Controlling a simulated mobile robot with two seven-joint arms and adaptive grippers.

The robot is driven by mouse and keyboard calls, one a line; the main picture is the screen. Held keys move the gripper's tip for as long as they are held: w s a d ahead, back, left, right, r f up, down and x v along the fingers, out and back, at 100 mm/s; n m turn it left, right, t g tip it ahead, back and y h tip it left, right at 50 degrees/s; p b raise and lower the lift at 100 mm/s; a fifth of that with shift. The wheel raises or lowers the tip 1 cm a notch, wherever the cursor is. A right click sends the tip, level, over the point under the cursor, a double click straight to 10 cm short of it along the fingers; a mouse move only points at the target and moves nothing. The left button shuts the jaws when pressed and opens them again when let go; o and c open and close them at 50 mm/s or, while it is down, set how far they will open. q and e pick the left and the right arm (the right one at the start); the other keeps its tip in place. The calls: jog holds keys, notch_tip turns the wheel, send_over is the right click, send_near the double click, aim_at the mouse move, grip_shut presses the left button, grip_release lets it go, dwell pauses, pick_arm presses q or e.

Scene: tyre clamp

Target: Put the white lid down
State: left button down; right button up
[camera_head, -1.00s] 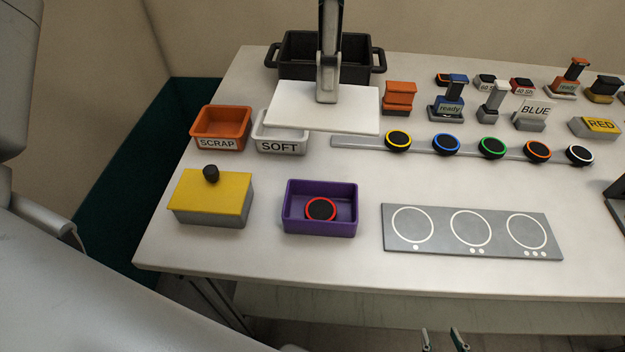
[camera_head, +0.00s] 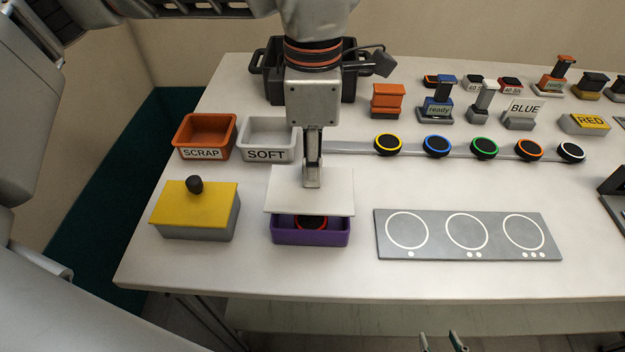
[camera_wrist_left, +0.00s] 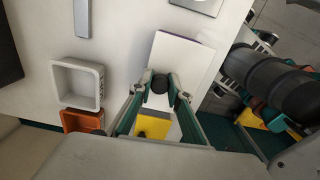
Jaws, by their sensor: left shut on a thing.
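The white lid (camera_head: 335,195) is a flat white plate, level over the purple box (camera_head: 310,237). It hides the back of the box, and the box's front wall shows below it. A dark disc with a red ring (camera_head: 312,222) shows in the gap between lid and box front. My left gripper (camera_head: 312,183) is shut on the lid's black knob; in the left wrist view the knob (camera_wrist_left: 159,84) sits between the fingertips, with the lid (camera_wrist_left: 180,58) beyond. My right gripper (camera_head: 441,342) shows only its fingertips at the bottom edge, apart and empty.
A yellow-lidded grey box (camera_head: 195,210) stands left of the purple box. A grey plate with three circles (camera_head: 467,235) lies to the right. SCRAP (camera_head: 205,137) and SOFT (camera_head: 266,140) trays stand behind. A strip (camera_head: 350,147) holds several ringed discs.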

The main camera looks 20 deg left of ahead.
pick_arm(q)
jog(key=shift+f, duration=2.15)
jog(key=shift+f, duration=0.2)
jog(key=c, duration=1.9)
grip_release()
notch_tip(320, 180, up, 12)
jog(key=shift+r+p, duration=0.25)
jog(key=shift+p, duration=0.1)
jog(key=shift+s, duration=0.1)
